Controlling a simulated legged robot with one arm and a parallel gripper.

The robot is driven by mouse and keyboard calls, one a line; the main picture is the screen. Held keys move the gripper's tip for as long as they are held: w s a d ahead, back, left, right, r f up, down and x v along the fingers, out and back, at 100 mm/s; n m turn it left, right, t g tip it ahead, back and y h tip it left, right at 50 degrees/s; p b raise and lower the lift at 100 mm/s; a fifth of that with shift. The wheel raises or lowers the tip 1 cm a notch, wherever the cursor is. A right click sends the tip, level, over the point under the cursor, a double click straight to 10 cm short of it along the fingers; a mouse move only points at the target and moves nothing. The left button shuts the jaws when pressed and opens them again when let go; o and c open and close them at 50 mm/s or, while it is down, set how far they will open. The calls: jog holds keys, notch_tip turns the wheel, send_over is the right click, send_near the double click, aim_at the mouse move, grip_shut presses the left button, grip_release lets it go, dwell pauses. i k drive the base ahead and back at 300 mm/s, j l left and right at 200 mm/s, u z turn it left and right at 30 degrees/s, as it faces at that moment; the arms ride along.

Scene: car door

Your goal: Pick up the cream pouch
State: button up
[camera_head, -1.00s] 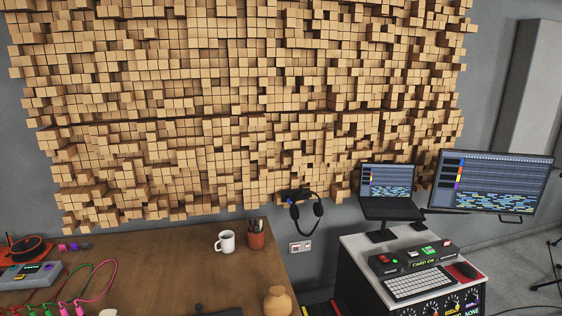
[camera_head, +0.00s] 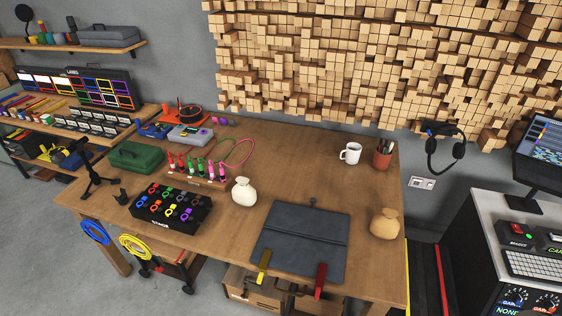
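The cream pouch (camera_head: 244,192) stands upright on the wooden table (camera_head: 290,165), near its middle. It is a small round bag with a narrow gathered neck. It sits just right of a black box with coloured knobs and left of a dark grey folded board. My gripper is not in view.
The black knob box (camera_head: 170,208) and a row of coloured plugs (camera_head: 197,168) stand close to the cream pouch. The dark board (camera_head: 300,240) lies to its right. A white mug (camera_head: 350,153) and pen cup (camera_head: 382,154) are at the back. Bare tabletop lies behind the pouch.

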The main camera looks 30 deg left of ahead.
aim_at(244, 193)
jog(key=u, duration=1.55)
jog(key=i+j+z, duration=0.1)
jog(key=i+j, duration=0.2)
jog(key=i+j+z, duration=0.1)
jog(key=i+j, duration=0.2)
jog(key=i+j+z, duration=0.1)
jog(key=i+j, duration=0.2)
jog(key=j, duration=0.15)
jog(key=i+j+z, duration=0.1)
jog(key=i+j, duration=0.45)
jog(key=j, duration=0.25)
jog(key=i+j+z, duration=0.15)
jog(key=j, duration=0.25)
jog(key=i+j+z, duration=0.1)
jog(key=i+j, duration=0.25)
jog(key=j, duration=0.1)
